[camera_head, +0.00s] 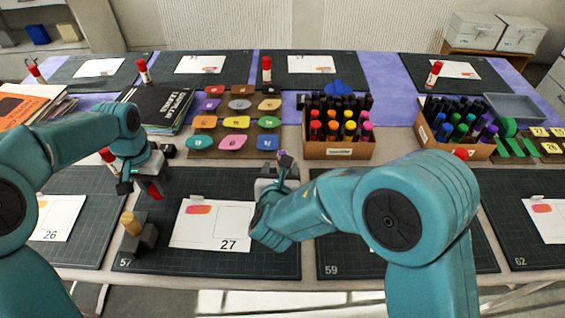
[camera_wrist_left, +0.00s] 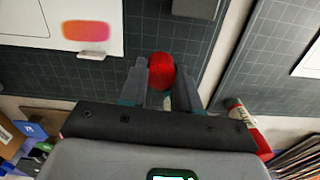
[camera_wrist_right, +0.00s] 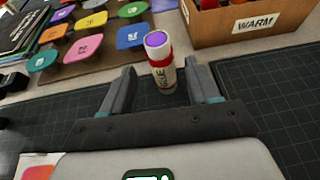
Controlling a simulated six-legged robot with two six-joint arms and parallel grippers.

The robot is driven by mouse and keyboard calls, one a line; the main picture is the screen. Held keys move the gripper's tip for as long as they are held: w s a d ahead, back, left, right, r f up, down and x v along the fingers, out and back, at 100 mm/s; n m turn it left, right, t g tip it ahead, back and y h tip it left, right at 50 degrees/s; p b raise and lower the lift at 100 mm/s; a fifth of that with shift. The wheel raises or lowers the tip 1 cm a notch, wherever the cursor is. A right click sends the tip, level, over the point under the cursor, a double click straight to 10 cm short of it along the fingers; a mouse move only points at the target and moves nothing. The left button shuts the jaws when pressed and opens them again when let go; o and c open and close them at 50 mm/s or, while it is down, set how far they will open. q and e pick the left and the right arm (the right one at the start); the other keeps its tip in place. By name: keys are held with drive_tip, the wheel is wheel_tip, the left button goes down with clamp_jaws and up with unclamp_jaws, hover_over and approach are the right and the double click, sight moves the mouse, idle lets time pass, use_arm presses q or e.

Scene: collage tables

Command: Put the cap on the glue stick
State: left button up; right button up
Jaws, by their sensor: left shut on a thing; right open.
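My left gripper (camera_head: 139,180) is shut on a red cap (camera_wrist_left: 161,72) and holds it above the mat left of the sheet marked 27. The cap also shows below the gripper in the head view (camera_head: 154,191). An uncapped glue stick (camera_wrist_right: 161,68) stands upright, white with a red collar and purple glue on top. Its purple top also shows in the head view (camera_head: 283,158). My right gripper (camera_wrist_right: 160,80) is open, with its fingers on either side of the stick; I cannot tell whether they touch it. My right arm hides part of this gripper in the head view.
A wooden-topped piece (camera_head: 131,224) stands in a dark block on the near mat. A tray of coloured pads (camera_head: 238,118) and a box of warm markers (camera_head: 340,151) lie behind. Another glue stick with a red cap (camera_wrist_left: 240,113) is near my left gripper.

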drive_tip(key=shift+w+f, duration=0.1)
drive_tip(key=shift+w, duration=0.1)
drive_tip(key=x, duration=0.5)
drive_tip(key=shift+d+p, duration=0.15)
drive_tip(key=shift+p, duration=0.2)
drive_tip(key=c, duration=1)
